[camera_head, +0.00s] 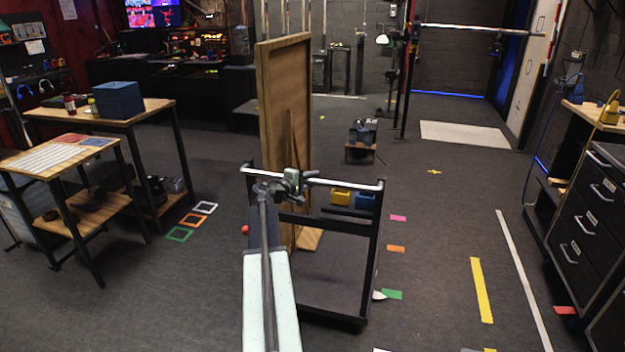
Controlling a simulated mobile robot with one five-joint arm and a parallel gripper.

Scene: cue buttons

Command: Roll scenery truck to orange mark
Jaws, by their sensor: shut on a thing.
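The scenery truck (318,280) is a dark flat cart with a black frame and a silver push bar (345,184). It carries a tall wooden scenery panel (284,100) standing upright, with yellow and blue boxes at its far end. My gripper (292,183) is shut on the push bar, left of its middle; the fingertips are small and partly hidden. The orange mark (396,248) is a small tape patch on the floor just right of the truck, apart from it. It lies between a pink mark (398,218) and a green mark (392,294).
Tables (100,112) stand at left, with square floor outlines (180,234) nearby. A black drawer cabinet (580,215) stands at right. A small wooden stand (360,152) is beyond the truck. Floor right of the truck is open, with a yellow strip (482,290) and a white line (522,275).

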